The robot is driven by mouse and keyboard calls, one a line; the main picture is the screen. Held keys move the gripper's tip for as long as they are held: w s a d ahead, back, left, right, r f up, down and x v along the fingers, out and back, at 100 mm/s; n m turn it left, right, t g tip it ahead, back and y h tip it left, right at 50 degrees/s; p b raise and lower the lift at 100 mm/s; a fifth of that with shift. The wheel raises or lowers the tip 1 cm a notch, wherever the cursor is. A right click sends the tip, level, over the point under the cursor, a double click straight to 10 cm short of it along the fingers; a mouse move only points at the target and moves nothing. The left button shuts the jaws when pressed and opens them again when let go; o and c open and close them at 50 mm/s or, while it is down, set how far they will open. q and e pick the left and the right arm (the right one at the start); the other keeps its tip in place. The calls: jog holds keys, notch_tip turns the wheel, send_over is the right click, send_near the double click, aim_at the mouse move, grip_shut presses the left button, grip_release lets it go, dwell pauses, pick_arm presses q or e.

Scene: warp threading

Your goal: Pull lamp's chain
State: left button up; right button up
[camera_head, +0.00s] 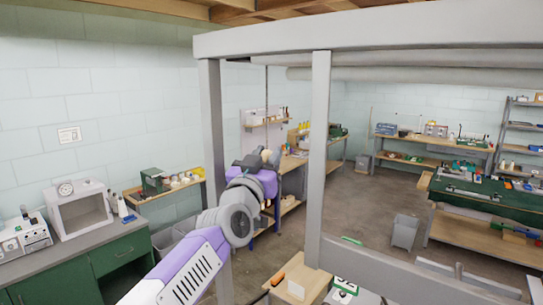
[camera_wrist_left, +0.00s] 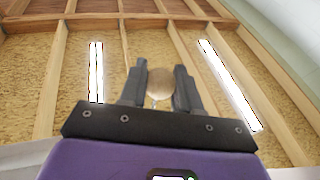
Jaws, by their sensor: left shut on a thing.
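A thin chain (camera_head: 267,100) hangs from above, behind the grey beam, down to my left gripper (camera_head: 262,157). In the left wrist view, my left gripper (camera_wrist_left: 161,80) has its two dark fingers on either side of a round tan knob (camera_wrist_left: 160,83). The fingers are shut on this knob, which seems to be the chain's end. The chain itself is hard to make out in the wrist view. Two bright strip lights (camera_wrist_left: 96,72) show on the ceiling; I cannot tell which lamp the chain belongs to. My right gripper is not in view.
A grey frame with posts (camera_head: 318,150) and a top beam (camera_head: 360,32) stands close in front. A green cabinet bench (camera_head: 120,250) is at the left. Workbenches line the back and right. A grey bin (camera_head: 404,233) stands on the open floor.

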pick_arm(q)
jog(key=shift+f+b, duration=0.9)
jog(key=shift+f, duration=0.25)
jog(key=o, duration=1.1)
jog(key=shift+r, duration=0.1)
jog(key=shift+s, duration=0.1)
jog(key=shift+s, duration=0.25)
jog(key=v, duration=0.8)
jog(key=shift+s+a, duration=0.15)
jog(key=shift+a, duration=0.05)
jog(key=shift+f, duration=0.2)
